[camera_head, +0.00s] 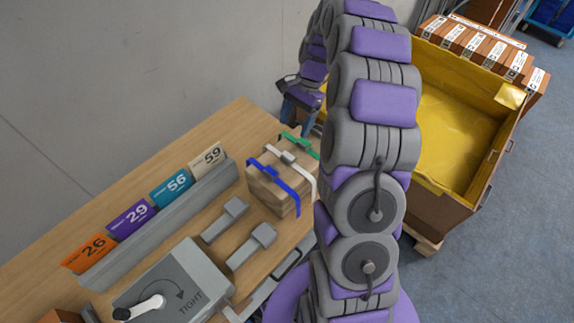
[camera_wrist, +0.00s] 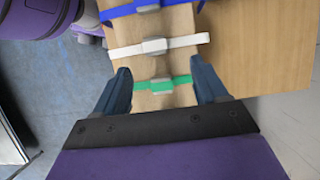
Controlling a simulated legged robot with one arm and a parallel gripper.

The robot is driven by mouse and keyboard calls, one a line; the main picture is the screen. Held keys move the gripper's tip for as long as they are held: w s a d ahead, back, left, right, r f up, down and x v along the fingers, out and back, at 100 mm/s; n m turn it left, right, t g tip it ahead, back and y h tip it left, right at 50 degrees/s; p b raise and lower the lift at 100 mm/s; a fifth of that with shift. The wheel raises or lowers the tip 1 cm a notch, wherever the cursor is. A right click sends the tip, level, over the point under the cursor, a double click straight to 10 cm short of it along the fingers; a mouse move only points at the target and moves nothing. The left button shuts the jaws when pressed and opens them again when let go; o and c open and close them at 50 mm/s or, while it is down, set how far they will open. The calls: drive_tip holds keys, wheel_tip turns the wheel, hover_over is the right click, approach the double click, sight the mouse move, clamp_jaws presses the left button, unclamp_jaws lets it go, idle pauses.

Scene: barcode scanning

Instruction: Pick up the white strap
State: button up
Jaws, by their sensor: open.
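The white strap (camera_wrist: 185,42) runs across a wooden box (camera_wrist: 180,20) in the wrist view, with a pale buckle in its middle. It lies between a blue strap (camera_wrist: 120,11) and a green strap (camera_wrist: 176,82). In the head view the white strap (camera_head: 308,181) crosses the box (camera_head: 262,189) on the table, partly hidden by my arm. My gripper (camera_wrist: 164,80) is open and empty, its dark fingers on either side of the green strap. The white strap is just beyond the fingertips. The head view shows my gripper (camera_head: 300,98) above the table's far end.
The wooden table (camera_head: 237,118) holds a grey rack with numbered cards (camera_head: 132,217), two grey blocks (camera_head: 250,245) and a grey box with a crank (camera_head: 180,285). A yellow-lined bin (camera_head: 455,130) stands right of my arm. A wall is behind the table.

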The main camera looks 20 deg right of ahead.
hover_over(289, 155)
drive_tip(key=w+d, duration=0.2)
drive_tip(key=f, duration=0.4)
drive_tip(key=shift+s+f+b, duration=0.2)
drive_tip(key=shift+b, duration=0.2)
drive_tip(key=shift+f, duration=0.45)
drive_tip(key=shift+s+b+x, duration=0.15)
drive_tip(key=shift+b+x, duration=0.3)
drive_tip(key=shift+x, duration=0.9)
drive_tip(key=shift+s+b+x, duration=0.15)
drive_tip(key=shift+b+x, duration=0.3)
drive_tip(key=shift+x, duration=0.9)
drive_tip(key=shift+d, duration=0.1)
drive_tip(key=shift+c, duration=0.2)
clamp_jaws()
